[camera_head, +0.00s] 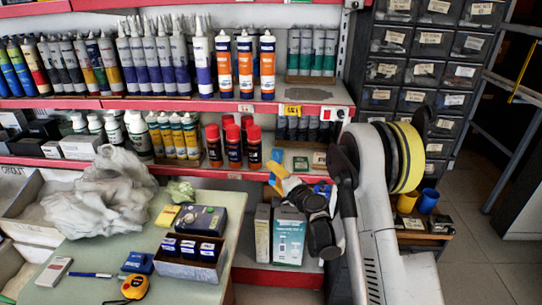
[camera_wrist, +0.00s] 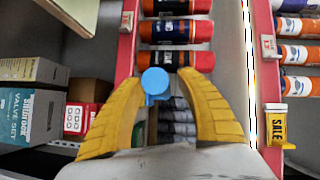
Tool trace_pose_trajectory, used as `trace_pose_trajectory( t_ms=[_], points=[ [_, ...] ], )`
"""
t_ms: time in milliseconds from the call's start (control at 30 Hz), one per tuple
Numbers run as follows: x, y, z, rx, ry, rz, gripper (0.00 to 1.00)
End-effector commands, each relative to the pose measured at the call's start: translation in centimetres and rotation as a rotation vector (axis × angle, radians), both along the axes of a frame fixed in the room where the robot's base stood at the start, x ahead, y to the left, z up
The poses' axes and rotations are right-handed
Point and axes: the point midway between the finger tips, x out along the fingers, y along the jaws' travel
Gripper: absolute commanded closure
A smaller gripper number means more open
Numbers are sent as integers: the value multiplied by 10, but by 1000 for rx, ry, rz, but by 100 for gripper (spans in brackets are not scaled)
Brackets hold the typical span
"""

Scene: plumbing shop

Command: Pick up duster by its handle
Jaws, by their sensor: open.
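No thing in view is clearly a duster. In the wrist view a light blue round-ended piece (camera_wrist: 155,82) with a short stem shows between my yellow fingers; I cannot tell whether it is the duster's handle. My gripper (camera_wrist: 160,92) is open, with a finger on either side of that piece and no clear contact. In the head view my gripper (camera_head: 278,172) is in front of the lower red shelves, right of the table, partly hidden by my own arm.
Red-capped tubes (camera_wrist: 176,32) lie close beyond my fingertips in the wrist view. Boxes (camera_head: 289,232) stand below my gripper. The table (camera_head: 85,262) holds a crumpled white bag (camera_head: 105,195), a tape measure (camera_head: 134,287) and small boxes. Clear floor (camera_head: 475,255) shows at right.

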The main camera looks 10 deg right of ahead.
Motion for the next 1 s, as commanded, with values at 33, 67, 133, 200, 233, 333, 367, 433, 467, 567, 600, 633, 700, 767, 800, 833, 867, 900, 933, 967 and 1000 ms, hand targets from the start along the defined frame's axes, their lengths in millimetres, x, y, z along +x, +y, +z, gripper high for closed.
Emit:
trace_pose_trajectory(
  t_ms=[33,67,133,200,233,333,367,433,467,567,600,633,700,767,800,833,867,900,933,967,1000],
  points=[
    [0,-1,0,0,0,-1,56],
    [0,-1,0,0,0,-1,56],
    [0,-1,0,0,0,-1,56],
    [0,-1,0,0,0,-1,57],
    [0,-1,0,0,0,-1,66],
    [0,-1,0,0,0,-1,97],
    [0,-1,0,0,0,-1,100],
    [0,0,0,0,0,-1,100],
    [0,0,0,0,0,-1,100],
    [0,0,0,0,0,-1,100],
    [0,0,0,0,0,-1,100],
    [0,0,0,0,0,-1,100],
    [0,0,0,0,0,-1,100],
    [0,0,0,0,0,-1,100],
    [0,0,0,0,0,-1,100],
    [0,0,1,0,0,-1,100],
    [0,0,2,0,0,-1,100],
    [0,0,4,0,0,-1,100],
    [0,0,6,0,0,0,100],
    [0,0,9,0,0,0,100],
    [0,0,13,0,0,0,100]
  ],
)
